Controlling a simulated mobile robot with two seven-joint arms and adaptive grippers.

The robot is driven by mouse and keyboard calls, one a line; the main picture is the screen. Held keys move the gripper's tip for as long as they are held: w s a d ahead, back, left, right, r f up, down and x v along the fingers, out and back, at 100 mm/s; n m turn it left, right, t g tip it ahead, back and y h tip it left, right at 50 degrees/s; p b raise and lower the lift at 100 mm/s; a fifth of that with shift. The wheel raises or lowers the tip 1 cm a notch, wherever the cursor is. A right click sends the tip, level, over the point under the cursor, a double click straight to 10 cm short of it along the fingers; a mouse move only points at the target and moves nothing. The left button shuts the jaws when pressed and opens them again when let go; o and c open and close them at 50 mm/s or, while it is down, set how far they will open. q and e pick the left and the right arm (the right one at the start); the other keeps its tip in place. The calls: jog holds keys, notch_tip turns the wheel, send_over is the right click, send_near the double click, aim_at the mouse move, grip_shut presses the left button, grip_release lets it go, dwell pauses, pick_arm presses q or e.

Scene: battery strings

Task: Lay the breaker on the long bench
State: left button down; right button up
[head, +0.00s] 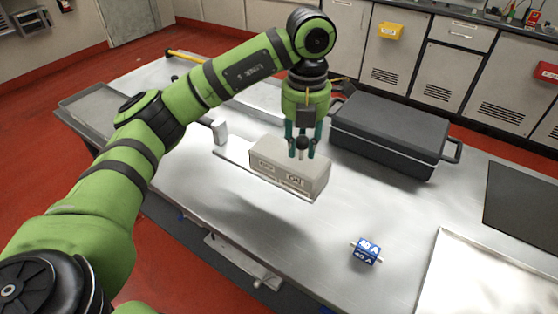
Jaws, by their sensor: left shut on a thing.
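A grey box with labels on its front face, which looks to be the breaker (275,171), is at the middle of the long bench (330,225). It is at the right end of a flat pale plate (232,157); I cannot tell whether it rests there or hangs just above. My left gripper (302,153) points straight down at the box's top. Its teal fingers are closed around a dark rounded part there, and the fingertips are partly hard to make out. My right gripper is not in view.
A closed dark grey case (390,132) stands close behind the gripper. A blue block marked 40 A (367,251) lies near the front edge. A white-rimmed panel (432,262) and a dark mat (522,200) are at right. Bare metal lies between the box and blue block.

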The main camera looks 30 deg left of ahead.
aim_at(258, 142)
pick_arm(q)
jog(key=a+f, duration=0.1)
jog(key=a, duration=0.1)
jog(key=a+f, duration=0.1)
jog(key=shift+a+f, duration=0.1)
jog(key=shift+a, duration=0.25)
jog(key=a+f, duration=0.1)
jog(key=a, duration=0.1)
jog(key=a+f+p, duration=0.1)
jog(key=a, duration=0.1)
jog(key=a+f, duration=0.1)
jog(key=a, duration=0.1)
jog(key=shift+w+f, duration=0.1)
jog(key=shift+f, duration=0.05)
jog(key=shift+a+f, duration=0.2)
jog(key=shift+a, duration=0.15)
jog(key=shift+a+f+p, duration=0.15)
jog(key=shift+f+p, duration=0.15)
jog(key=shift+f, duration=0.15)
jog(key=shift+f+p, duration=0.45)
jog(key=shift+f, duration=1.3)
jog(key=c, duration=1)
grip_release()
jog(key=shift+o, duration=0.2)
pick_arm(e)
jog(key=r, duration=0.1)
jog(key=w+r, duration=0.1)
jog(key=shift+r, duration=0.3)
